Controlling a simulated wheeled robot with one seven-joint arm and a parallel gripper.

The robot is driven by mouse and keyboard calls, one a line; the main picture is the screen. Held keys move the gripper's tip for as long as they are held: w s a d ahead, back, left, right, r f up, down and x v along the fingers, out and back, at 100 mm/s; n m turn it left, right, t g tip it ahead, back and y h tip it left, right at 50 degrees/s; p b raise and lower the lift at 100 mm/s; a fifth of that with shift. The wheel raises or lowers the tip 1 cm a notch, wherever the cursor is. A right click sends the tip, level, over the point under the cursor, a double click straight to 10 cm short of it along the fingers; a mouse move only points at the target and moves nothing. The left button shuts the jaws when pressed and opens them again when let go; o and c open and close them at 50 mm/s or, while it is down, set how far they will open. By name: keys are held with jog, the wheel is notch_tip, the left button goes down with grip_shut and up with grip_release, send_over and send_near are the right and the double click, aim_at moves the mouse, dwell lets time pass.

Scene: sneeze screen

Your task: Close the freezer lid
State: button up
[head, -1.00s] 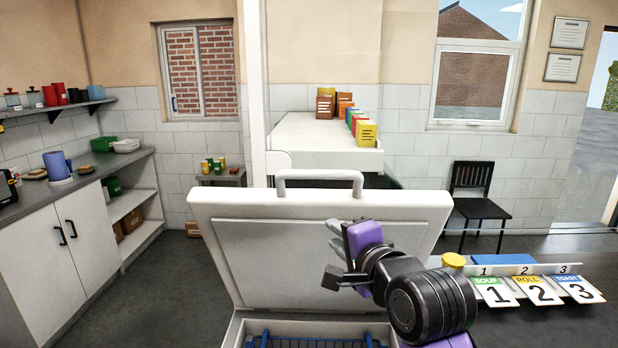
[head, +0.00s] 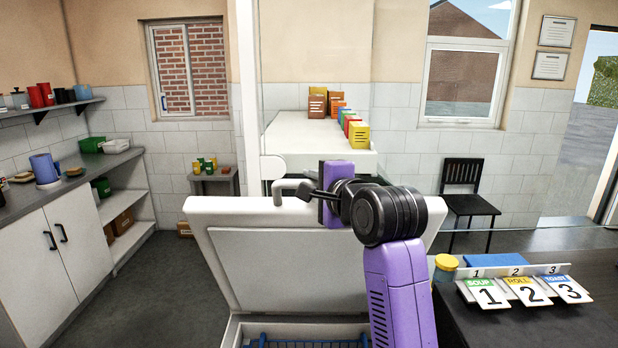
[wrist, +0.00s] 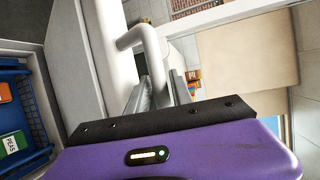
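The white freezer lid (head: 300,262) stands raised, tilted back, above the freezer body (head: 238,332). The lid (wrist: 72,60) and its white bar handle (wrist: 140,36) also show in the wrist view. The handle (head: 283,184) is on the lid's upper edge, and its right part is hidden behind my gripper (head: 305,188). In the wrist view my gripper (wrist: 160,97) has its grey fingers on either side of the handle bar. The fingers look open around it; contact is not clear.
A blue basket (wrist: 22,110) with packages sits inside the freezer. A dark counter (head: 540,318) with numbered cards (head: 530,291) and a yellow-lidded jar (head: 445,268) is at the right. A white counter (head: 315,140) stands behind the lid. Open floor lies at the left.

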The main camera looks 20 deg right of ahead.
jog(key=shift+x, duration=1)
jog(key=shift+c, duration=0.2)
grip_shut()
jog(key=shift+s, duration=0.1)
dwell(0.5)
